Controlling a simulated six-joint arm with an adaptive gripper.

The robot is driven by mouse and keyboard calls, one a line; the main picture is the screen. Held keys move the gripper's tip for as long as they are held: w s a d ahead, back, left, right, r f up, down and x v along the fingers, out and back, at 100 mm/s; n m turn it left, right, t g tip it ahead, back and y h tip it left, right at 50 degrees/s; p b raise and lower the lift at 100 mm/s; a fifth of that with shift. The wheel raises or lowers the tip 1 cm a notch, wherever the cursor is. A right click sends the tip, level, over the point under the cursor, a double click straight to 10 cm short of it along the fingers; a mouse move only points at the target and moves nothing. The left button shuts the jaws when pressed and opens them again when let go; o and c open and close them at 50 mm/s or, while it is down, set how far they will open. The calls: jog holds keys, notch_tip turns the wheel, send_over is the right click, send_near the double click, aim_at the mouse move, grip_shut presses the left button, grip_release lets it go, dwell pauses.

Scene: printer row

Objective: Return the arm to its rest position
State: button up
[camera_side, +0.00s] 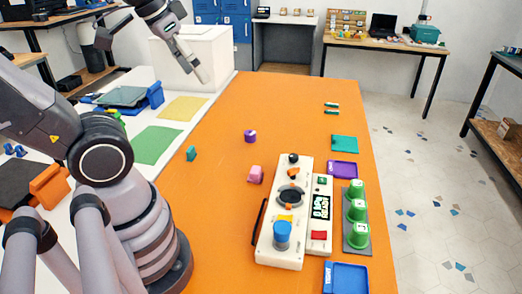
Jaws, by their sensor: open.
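My gripper (200,72) is at the top of the camera_side view, raised above the far left part of the orange table (215,205). It hangs tilted down and to the right, in front of a white cabinet (222,45). Its fingers look small and close together from here, and I see nothing held between them. My arm rises from its base at the lower left.
A white control box (265,246) with knobs and a blue cylinder (282,236) stands right of centre. Green cups (358,212), a purple tray (342,170) and a blue tray (346,279) lie beside it. Small blocks lie mid-table.

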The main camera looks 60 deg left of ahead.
jog(key=shift+s+d+m, duration=0.2)
jog(key=shift+s+m, duration=0.1)
jog(key=shift+s, duration=0.95)
jog(key=shift+r, duration=0.1)
